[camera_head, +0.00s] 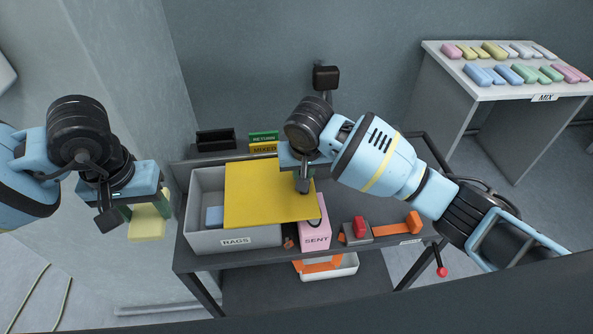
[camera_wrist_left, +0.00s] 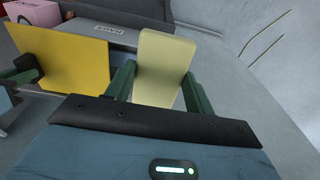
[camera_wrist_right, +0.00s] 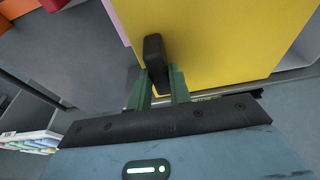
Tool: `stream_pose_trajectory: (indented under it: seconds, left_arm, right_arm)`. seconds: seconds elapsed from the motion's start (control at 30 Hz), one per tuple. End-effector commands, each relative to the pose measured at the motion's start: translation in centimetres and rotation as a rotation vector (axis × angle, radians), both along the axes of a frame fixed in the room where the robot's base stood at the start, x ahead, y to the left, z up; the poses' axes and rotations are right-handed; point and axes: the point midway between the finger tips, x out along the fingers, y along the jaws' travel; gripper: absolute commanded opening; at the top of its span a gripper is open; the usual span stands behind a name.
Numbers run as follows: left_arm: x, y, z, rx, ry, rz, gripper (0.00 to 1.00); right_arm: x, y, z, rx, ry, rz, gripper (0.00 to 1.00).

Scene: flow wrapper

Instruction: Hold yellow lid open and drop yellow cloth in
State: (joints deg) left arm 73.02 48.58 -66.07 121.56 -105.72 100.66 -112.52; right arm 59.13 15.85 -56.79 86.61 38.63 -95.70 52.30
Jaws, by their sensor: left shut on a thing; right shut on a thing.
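The pale yellow cloth (camera_head: 148,225) is a flat block in my left gripper (camera_head: 143,206), left of the grey RAGS bin (camera_head: 205,241) and apart from it. The left wrist view shows the cloth (camera_wrist_left: 160,60) between both fingers. The yellow lid (camera_head: 260,196) is over the middle and right of the bin; the bin's left part is uncovered. My right gripper (camera_head: 303,180) is at the lid's right side, shut on its dark handle (camera_wrist_right: 154,55). A blue cloth (camera_head: 214,216) lies in the bin's uncovered part. The lid hides the rest of the inside.
A pink SENT box (camera_head: 315,235) stands right of the bin. A red and orange device (camera_head: 360,231) is farther right on the dark table (camera_head: 265,262). Black and green MIXED and RETURN holders (camera_head: 263,143) stand behind. A side table (camera_head: 460,85) holds several coloured rolls.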

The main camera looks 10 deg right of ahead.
Motion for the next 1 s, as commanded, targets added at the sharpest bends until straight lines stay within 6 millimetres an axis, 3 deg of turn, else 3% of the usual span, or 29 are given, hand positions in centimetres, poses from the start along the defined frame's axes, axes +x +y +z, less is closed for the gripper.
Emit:
stream_pose_trajectory:
  seconds: [1.0]
  left_arm:
    - [0.0,0.0,0.0,0.0,-0.001,0.0,0.32]
  right_arm:
    - [0.1,-5.3,0.1,-0.002,-0.003,-0.003,0.0]
